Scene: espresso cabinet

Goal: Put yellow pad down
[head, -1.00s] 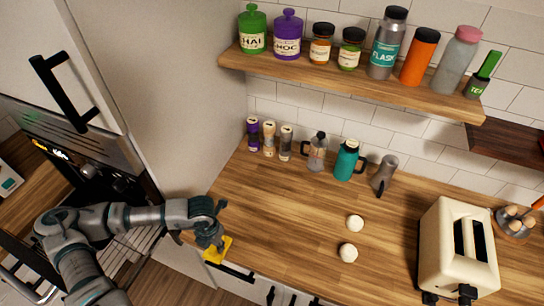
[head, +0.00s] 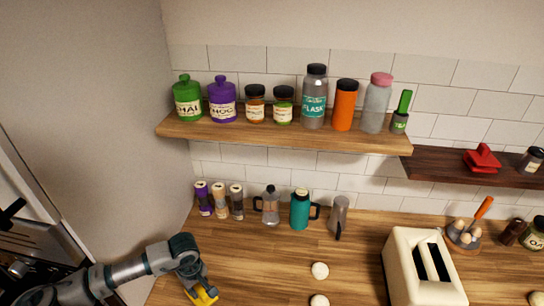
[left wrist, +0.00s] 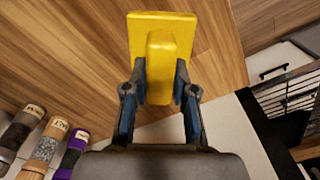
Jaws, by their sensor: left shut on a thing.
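The yellow pad (left wrist: 162,30) has a flat plate and a raised block-like grip. My left gripper (left wrist: 160,92) is shut on that grip in the left wrist view, one finger on each side. In the head view the yellow pad (head: 202,295) shows at the bottom edge, under my left gripper (head: 195,280), over the left part of the wooden counter (head: 250,265). I cannot tell whether the pad touches the wood. My right gripper is not in view.
Several spice jars (head: 220,201), a moka pot (head: 270,206), a teal flask (head: 300,210) and a grey pitcher (head: 339,215) stand along the wall. Two white balls (head: 320,270) and a toaster (head: 405,270) are to the right. The counter between my gripper and the balls is clear.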

